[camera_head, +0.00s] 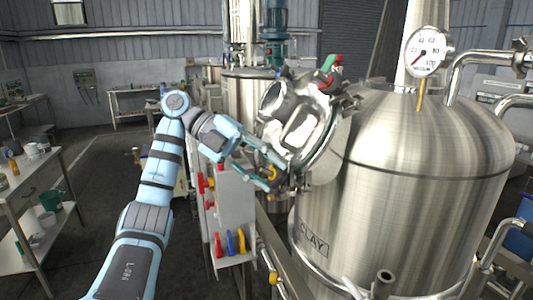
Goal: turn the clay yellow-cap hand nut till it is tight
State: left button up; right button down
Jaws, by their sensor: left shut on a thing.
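The clay tank (420,190) is a large shiny steel vessel at the right, with a CLAY label (313,241) low on its side. Its round hatch (303,122) faces me at the tank's upper left. The yellow-cap hand nut (273,172) is at the hatch's lower left edge, partly hidden by the fingers. My left gripper (274,178) reaches in from the left and is shut on this nut. A green cap (328,63) and a red cap (335,80) show at the hatch's top. My right gripper is not in view.
A pressure gauge (427,52) and pipes stand on top of the tank. A pale panel (235,205) with red, blue and yellow handles stands below my left gripper. A shelf table (35,190) is at the far left. Open floor lies behind my arm.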

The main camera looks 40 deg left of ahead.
pick_arm(q)
jog(key=shift+r+m+y+p, duration=0.15)
jog(key=shift+m+y+p, duration=0.15)
jog(key=shift+m+p, duration=0.5)
jog(key=o, duration=1.2)
jog(key=shift+c, duration=0.2)
